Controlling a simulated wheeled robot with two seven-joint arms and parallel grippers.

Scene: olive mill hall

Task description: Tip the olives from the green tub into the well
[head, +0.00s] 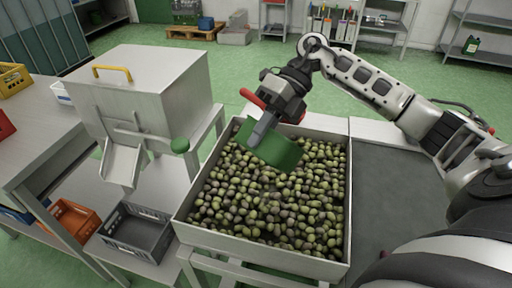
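The green tub (283,154) is over the back part of a wide square metal well (262,262) full of green and dark olives (265,205). My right gripper (262,130) reaches down from above, its grey fingers shut on the tub's wall. The tub looks tilted, with its side wall facing the camera. I cannot see into it, so its contents are hidden. No olives show falling. Whether the tub touches the olives below is unclear. My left gripper is out of view.
A metal machine (145,90) with a yellow handle and a spout stands left of the well. A grey crate (138,232) and an orange crate (75,218) sit below it. A dark flat surface (385,200) lies right of the well. Shelves stand at the back.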

